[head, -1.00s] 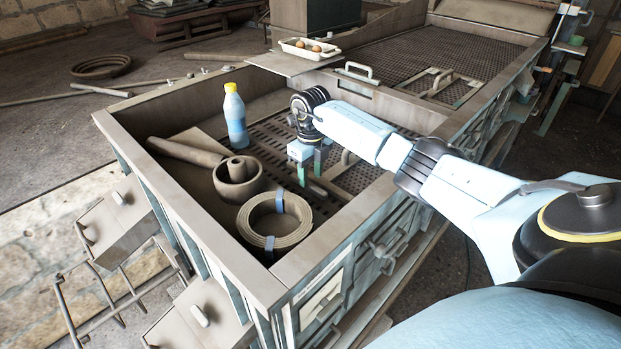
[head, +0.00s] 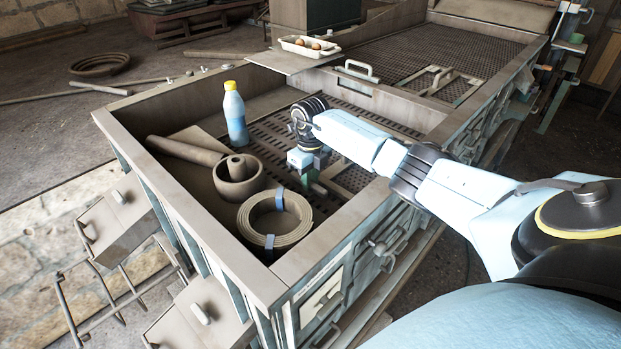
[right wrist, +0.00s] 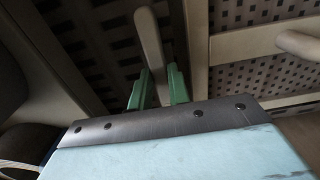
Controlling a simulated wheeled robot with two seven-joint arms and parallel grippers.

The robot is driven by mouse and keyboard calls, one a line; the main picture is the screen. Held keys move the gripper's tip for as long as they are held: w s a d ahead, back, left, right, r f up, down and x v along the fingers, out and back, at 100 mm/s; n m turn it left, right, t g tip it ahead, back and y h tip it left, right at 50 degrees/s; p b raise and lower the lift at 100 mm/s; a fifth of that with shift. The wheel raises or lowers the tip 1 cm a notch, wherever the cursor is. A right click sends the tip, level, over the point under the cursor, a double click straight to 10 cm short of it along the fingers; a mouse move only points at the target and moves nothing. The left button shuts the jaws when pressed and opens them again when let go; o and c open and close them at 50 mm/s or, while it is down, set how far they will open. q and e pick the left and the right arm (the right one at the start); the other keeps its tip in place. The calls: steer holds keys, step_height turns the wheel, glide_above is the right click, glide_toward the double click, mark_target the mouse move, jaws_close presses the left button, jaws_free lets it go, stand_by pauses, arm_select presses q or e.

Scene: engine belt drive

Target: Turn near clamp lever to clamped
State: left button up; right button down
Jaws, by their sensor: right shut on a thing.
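My right gripper (head: 313,180) reaches down into the open bin of the belt drive frame, beside the perforated plate. In the right wrist view its green fingers (right wrist: 157,84) stand on both sides of a narrow pale bar (right wrist: 150,35), which looks like the near clamp lever, and are shut on it. The bar runs up and away from the fingers over the dark slotted plate. In the head view the gripper mostly hides the lever, so its full angle cannot be told. My left gripper is not in view.
A blue bottle with a yellow cap (head: 235,115), a round pot (head: 238,181) and a coiled belt ring (head: 274,224) stand in the bin left of the gripper. The bin's front wall (head: 335,236) is close by. A white tray (head: 309,47) sits behind.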

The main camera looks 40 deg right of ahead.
steer(key=shift+m, duration=0.3)
steer(key=m+p, duration=0.1)
steer(key=m, duration=0.2)
steer(key=shift+a+r+m, duration=0.1)
steer(key=shift+m, duration=0.3)
steer(key=m+p, duration=0.1)
steer(key=m, duration=0.3)
steer(key=shift+w+a, duration=0.1)
steer(key=m+p, duration=0.2)
steer(key=m, duration=0.3)
steer(key=shift+w+a, duration=0.1)
steer(key=shift+w+m+p, duration=0.15)
steer(key=shift+m+p, duration=0.6)
steer(key=shift+m, duration=1.35)
steer(key=c, duration=1.3)
jaws_free()
